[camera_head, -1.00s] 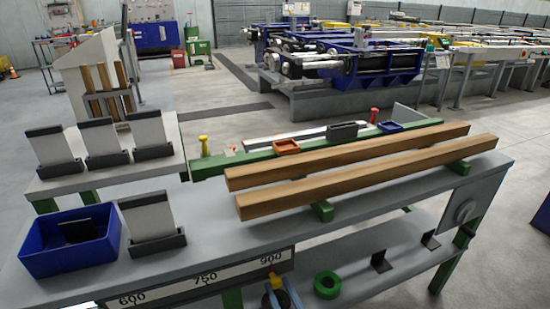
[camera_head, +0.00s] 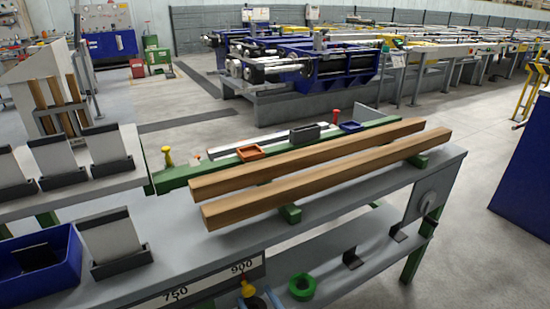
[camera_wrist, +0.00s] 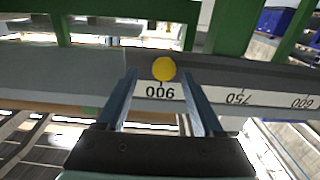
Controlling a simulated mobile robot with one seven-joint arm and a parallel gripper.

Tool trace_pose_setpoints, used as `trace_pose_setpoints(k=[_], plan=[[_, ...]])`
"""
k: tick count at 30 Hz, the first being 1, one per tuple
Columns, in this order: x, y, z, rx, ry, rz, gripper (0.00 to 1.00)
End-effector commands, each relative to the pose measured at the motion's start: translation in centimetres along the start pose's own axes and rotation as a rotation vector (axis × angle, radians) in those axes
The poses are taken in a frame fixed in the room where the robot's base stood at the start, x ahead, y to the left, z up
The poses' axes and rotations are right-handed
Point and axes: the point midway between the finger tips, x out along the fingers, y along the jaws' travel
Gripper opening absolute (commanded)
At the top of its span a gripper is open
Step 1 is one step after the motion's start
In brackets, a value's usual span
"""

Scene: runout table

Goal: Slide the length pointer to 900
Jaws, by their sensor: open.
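The length pointer shows as a round yellow knob (camera_wrist: 164,69) in the wrist view, in line with the 900 mark. That scale (camera_wrist: 210,94) appears upside down there, with 750 and 600 to the right. In the head view the yellow knob (camera_head: 248,288) is at the bottom, just below the 900 on the white scale strip (camera_head: 205,284). My gripper (camera_wrist: 159,77) is open, its two blue fingers on either side of the knob with a visible gap at each side. In the head view my gripper (camera_head: 259,300) is partly cut off by the lower edge.
A blue bin (camera_head: 40,270) and a tilted panel in a holder (camera_head: 112,240) stand at left. A green tape roll (camera_head: 302,287) lies on the lower shelf.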

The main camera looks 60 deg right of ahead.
Motion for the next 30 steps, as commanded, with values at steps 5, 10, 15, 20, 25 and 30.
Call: trace_pose_setpoints(k=[5, 10, 15, 20, 25, 30], plan=[[-3.1, 0.1, 0.2, -0.002, -0.006, 0.001, 0.69], [-6.5, 0.1, 0.1, 0.0, -0.006, 0.003, 0.69], [-9.5, 0.1, 0.0, 0.0, -0.005, 0.005, 0.69], [-11.2, 0.1, 0.0, 0.0, -0.003, 0.004, 0.69], [-11.7, 0.1, 0.0, 0.001, -0.002, 0.003, 0.69], [-11.7, 0.1, 0.0, 0.001, -0.002, 0.003, 0.69]])
